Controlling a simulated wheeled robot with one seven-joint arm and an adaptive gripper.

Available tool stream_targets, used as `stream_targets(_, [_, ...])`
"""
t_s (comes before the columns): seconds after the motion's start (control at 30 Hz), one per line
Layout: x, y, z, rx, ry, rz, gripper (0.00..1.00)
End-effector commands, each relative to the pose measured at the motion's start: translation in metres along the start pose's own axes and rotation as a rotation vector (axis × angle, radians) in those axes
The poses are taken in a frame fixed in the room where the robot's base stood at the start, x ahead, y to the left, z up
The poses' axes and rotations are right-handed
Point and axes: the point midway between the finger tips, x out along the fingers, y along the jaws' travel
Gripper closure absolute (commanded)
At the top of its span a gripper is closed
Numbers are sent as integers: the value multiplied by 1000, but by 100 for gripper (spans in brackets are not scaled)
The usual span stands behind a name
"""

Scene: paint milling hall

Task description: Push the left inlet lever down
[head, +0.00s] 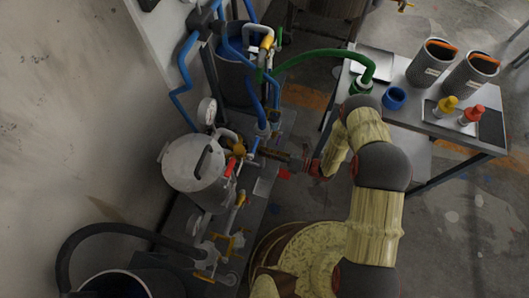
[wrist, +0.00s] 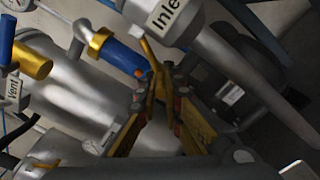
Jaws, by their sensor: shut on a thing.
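In the wrist view, my gripper (wrist: 160,84) has its two fingers drawn together around a thin yellow lever (wrist: 151,52). The lever slants up between the fingertips, close to a grey pipe body with a label reading "Inle…" (wrist: 168,14). The fingers hide its lower part. The pictures do not clearly show whether this is the left inlet lever. In the head view, my gripper (head: 283,157) reaches left to the pipework beside the grey tank (head: 193,164); its fingertips are too small to make out there.
A blue sleeve with a yellow collar (wrist: 118,50) lies just left of my fingers. A "Vent" label (wrist: 13,91) is at far left. In the head view, a red handle (head: 231,167), a gauge (head: 207,111) and yellow valves (head: 237,240) crowd the pipework. A table (head: 436,132) stands at right.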

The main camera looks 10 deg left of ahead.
Motion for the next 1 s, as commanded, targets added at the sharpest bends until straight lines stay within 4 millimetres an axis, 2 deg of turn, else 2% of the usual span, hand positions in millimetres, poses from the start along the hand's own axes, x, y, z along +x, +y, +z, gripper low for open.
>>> stream_targets(0.2, [0, -3, 3, -4, -3, -5, 100])
stream_targets(0.23, [0, -3, 3, -4, -3, -5, 91])
stream_targets(0.57, [0, -2, 2, -3, -3, -4, 72])
stream_targets(0.87, [-1, -2, 1, -1, -2, -3, 72])
stream_targets(1.0, [-11, -2, 2, 0, -3, -4, 72])
